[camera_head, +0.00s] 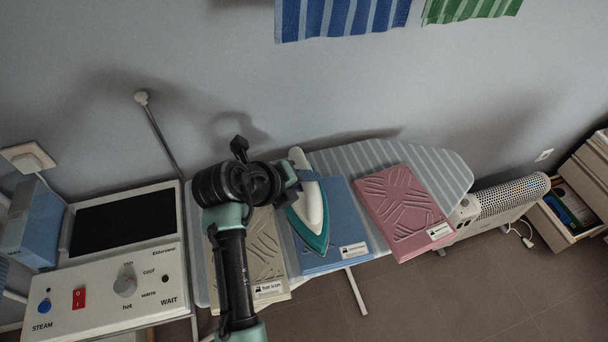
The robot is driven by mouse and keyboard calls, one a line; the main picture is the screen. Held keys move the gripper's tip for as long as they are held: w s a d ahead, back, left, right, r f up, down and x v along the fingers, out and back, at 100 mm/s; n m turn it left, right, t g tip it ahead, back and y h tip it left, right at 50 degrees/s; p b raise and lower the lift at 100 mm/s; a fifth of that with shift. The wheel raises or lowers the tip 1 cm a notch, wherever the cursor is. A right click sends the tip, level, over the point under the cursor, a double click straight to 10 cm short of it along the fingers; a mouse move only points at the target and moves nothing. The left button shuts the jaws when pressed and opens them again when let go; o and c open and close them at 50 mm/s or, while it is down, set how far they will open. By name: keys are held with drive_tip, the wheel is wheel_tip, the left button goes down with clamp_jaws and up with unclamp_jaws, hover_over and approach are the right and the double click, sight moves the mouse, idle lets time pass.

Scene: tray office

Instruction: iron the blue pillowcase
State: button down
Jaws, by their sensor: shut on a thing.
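The blue pillowcase (348,225) lies folded on the striped ironing board (440,165), with a small white label at its lower right corner. A white and teal iron (310,207) is on or just above the left part of the pillowcase; I cannot tell whether its soleplate touches the cloth. My gripper (292,176) is shut on the iron near its handle, from the left. My arm hides part of the board and the pillowcase's upper left edge is partly covered by the iron.
A beige folded cloth (253,255) lies left of the pillowcase and a pink one (400,208) right of it. A control panel (105,298) with a dial, red switch and "WAIT" stands left. A white heater (500,205) and drawers (570,200) stand right.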

drive_tip(key=shift+w+f, duration=0.1)
drive_tip(key=shift+f, duration=0.45)
drive_tip(key=shift+f+b, duration=0.4)
drive_tip(key=shift+b, duration=0.25)
idle(0.4)
drive_tip(key=shift+s+f, duration=0.2)
drive_tip(key=shift+f, duration=0.15)
idle(1.4)
drive_tip(key=shift+w+r+p, duration=0.2)
drive_tip(key=shift+r+p, duration=1.35)
drive_tip(key=shift+r, duration=2.35)
